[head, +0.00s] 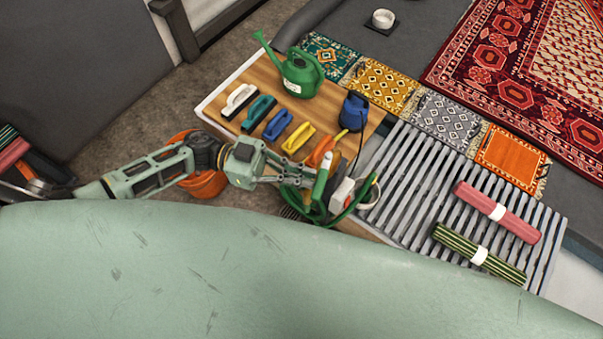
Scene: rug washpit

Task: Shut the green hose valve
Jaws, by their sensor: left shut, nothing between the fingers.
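The green hose (358,203) lies in loops at the near end of the wooden bench, around a small white and red block (341,195). An upright green piece with a pale top (321,183) stands at the hose's left side; I cannot tell for sure whether it is the valve's lever. My left gripper (308,181) reaches in from the left, with its fingers shut and empty close beside this piece. Whether they touch it is not clear. The gripper hides part of the hose. My right gripper does not show.
A green watering can (299,73), several coloured brushes (278,124) and a blue device (353,111) stand on the wooden bench (262,78). An orange bucket (205,184) is under my left arm. Rolled rugs (497,212) lie on the slatted rack (412,182) at right.

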